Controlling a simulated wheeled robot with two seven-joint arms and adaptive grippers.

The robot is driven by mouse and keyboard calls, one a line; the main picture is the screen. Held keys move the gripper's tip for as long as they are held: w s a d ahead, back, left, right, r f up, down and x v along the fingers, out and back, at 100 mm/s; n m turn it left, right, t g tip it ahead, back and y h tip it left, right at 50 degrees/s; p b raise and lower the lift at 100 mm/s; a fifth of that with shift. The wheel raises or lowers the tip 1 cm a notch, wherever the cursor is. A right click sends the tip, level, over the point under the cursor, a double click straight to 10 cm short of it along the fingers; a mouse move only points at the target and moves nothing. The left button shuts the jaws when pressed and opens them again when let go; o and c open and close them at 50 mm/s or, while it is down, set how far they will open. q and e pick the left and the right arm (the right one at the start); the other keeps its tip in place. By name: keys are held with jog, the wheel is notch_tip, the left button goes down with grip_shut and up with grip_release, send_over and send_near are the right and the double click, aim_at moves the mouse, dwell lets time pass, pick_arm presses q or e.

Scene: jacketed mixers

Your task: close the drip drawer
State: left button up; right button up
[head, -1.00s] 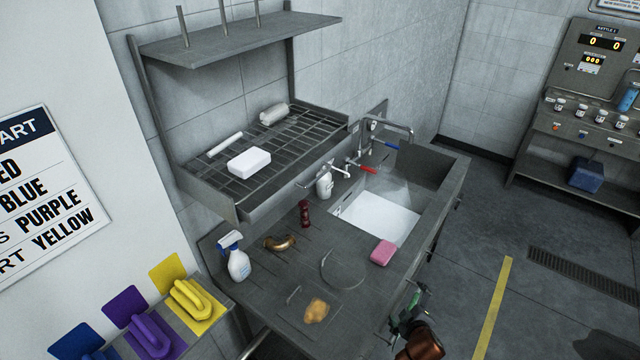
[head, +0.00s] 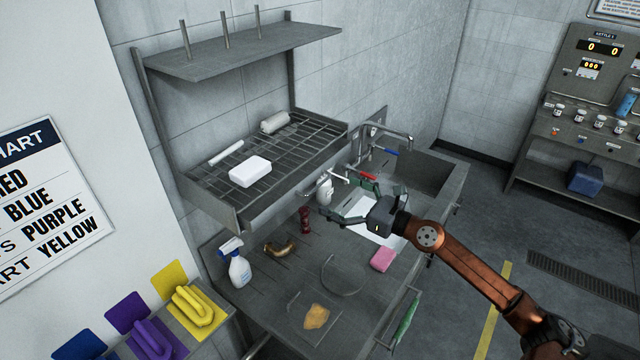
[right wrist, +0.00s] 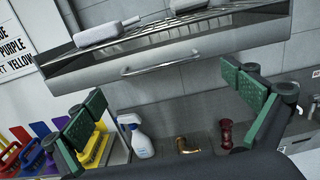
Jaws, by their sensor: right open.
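The drip drawer (right wrist: 180,75) is the grey metal front with a bar handle (right wrist: 167,66) under the wire rack, across the upper part of the right wrist view. In the head view its front (head: 285,192) runs along the rack's lower edge; I cannot tell how far it stands out. My right gripper (head: 345,201) is open and empty, over the counter in front of the drawer. In the right wrist view its green-padded fingers (right wrist: 165,92) are spread wide, with the handle between and beyond them, not touched. My left gripper is not in view.
The wire rack (head: 285,150) holds a white block (head: 250,171) and rolls. A spray bottle (head: 236,264), brass elbow (head: 280,246), dark red fitting (head: 305,220) and soap bottle (head: 324,188) stand below. Taps, a sink and a pink sponge (head: 382,259) are near my right arm.

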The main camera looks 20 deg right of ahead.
aim_at(319, 185)
jog(key=p+x, duration=0.1)
jog(key=x, duration=0.4)
jog(key=shift+a+r+p, duration=0.15)
jog(key=shift+p, duration=0.2)
jog(key=shift+w+a, duration=0.3)
jog(key=shift+w, duration=0.15)
